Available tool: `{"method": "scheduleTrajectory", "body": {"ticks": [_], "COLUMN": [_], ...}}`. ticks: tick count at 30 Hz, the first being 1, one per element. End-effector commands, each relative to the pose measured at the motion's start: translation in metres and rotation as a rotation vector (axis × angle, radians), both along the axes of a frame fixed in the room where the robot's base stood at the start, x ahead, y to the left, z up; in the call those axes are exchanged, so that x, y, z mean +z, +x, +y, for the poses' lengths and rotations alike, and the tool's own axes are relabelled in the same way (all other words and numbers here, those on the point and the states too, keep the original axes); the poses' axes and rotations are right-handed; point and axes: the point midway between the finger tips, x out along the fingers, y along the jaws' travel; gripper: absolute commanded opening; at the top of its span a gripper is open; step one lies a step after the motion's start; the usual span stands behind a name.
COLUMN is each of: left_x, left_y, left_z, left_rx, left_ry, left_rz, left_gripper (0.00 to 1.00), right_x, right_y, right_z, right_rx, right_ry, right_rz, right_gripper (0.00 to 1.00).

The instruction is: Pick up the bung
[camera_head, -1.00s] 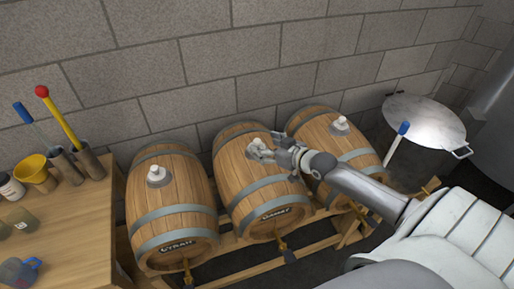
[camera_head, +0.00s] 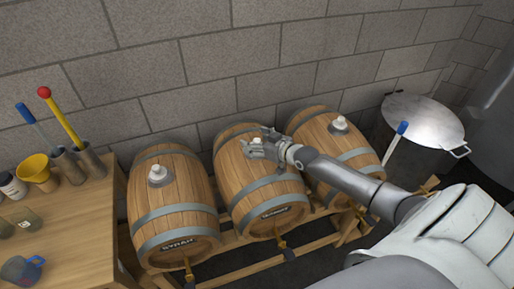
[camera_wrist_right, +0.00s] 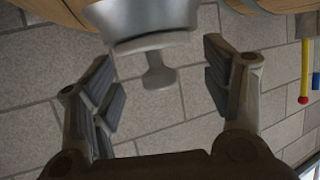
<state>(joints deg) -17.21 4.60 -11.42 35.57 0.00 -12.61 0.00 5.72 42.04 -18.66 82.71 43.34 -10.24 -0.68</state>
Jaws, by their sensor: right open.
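A pale grey-white bung (camera_head: 257,140) sits in the top of the middle barrel (camera_head: 237,185), partly hidden by my right gripper. My right gripper (camera_head: 255,148) is open and reaches in from the right over that barrel. In the right wrist view the picture is upside down: the bung's knob (camera_wrist_right: 160,72) hangs below its wide collar (camera_wrist_right: 152,42). The knob lies between the spread fingers of the right gripper (camera_wrist_right: 164,88), with visible space on both sides, and no contact shows. My left gripper is not in view.
Similar bungs sit on the left barrel (camera_head: 158,174) and the right barrel (camera_head: 340,124). A wooden table (camera_head: 85,225) at left holds a yellow funnel (camera_head: 33,169) and other tools. A round metal lid (camera_head: 425,115) is at right. A block wall stands behind.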

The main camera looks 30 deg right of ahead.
Motion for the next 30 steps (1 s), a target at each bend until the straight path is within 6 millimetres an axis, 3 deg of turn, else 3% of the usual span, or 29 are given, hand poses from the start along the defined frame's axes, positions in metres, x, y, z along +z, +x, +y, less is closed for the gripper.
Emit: {"method": "scheduleTrajectory", "body": {"ticks": [2,12,23,30], "left_x": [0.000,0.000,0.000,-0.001], "left_y": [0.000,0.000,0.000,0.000], "left_z": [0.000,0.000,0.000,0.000], "left_rx": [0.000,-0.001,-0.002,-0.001], "left_ry": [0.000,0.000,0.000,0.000], "left_rz": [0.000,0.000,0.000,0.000], "left_gripper": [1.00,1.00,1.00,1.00], "right_x": [0.000,0.000,0.004,0.027], "right_y": [0.000,0.000,0.000,0.000], "right_z": [0.000,0.000,0.000,0.000], "right_rx": [0.000,0.000,0.000,0.001], "right_ry": [0.000,0.000,0.000,0.001], "right_rz": [0.000,0.001,0.000,-0.001], "right_gripper": [0.70,0.26,0.24,0.24]}}
